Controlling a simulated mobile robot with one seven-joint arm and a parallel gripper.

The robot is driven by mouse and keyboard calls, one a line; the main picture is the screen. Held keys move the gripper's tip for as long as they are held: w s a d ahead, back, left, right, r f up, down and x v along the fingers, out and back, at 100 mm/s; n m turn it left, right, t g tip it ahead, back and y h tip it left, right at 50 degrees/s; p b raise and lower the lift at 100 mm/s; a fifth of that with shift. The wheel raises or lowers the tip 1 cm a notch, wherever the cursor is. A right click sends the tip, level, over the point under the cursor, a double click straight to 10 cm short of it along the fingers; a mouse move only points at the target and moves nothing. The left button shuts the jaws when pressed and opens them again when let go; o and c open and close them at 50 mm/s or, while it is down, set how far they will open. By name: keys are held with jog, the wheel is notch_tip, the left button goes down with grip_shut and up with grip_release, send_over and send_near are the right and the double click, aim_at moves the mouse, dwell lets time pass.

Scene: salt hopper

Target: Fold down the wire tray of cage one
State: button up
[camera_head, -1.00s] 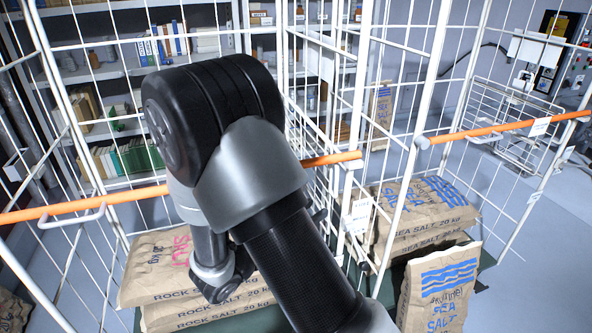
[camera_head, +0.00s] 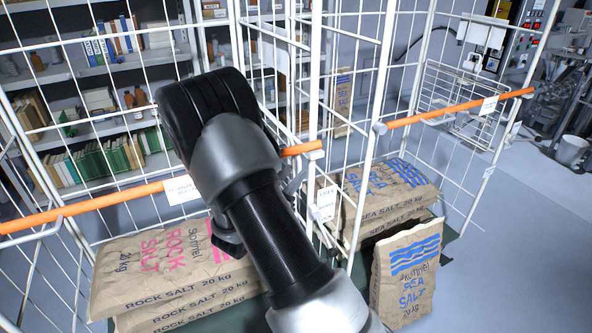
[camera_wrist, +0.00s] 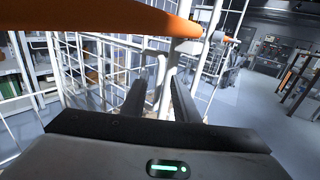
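Two white wire cages stand side by side. The left cage (camera_head: 106,88) holds rock salt sacks (camera_head: 175,265), and the right cage (camera_head: 380,90) holds sea salt sacks (camera_head: 385,200). I cannot read which is cage one. A wire tray-like mesh panel (camera_head: 462,95) shows at the right cage's far side; its fold state is unclear. My gripper (camera_wrist: 160,98) shows in the wrist view with its two dark fingers apart and nothing between them. A white cage post (camera_wrist: 168,85) stands beyond the fingers. In the head view my arm hides the gripper.
An orange bar (camera_head: 100,204) crosses the left cage front, and another orange bar (camera_head: 460,110) crosses the right cage. A sea salt sack (camera_head: 408,275) stands upright at the right cage's front. Shelves (camera_head: 85,75) stand behind. Floor (camera_head: 520,240) is clear at right.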

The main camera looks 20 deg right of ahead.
jog(key=shift+x, duration=1.2)
grip_shut()
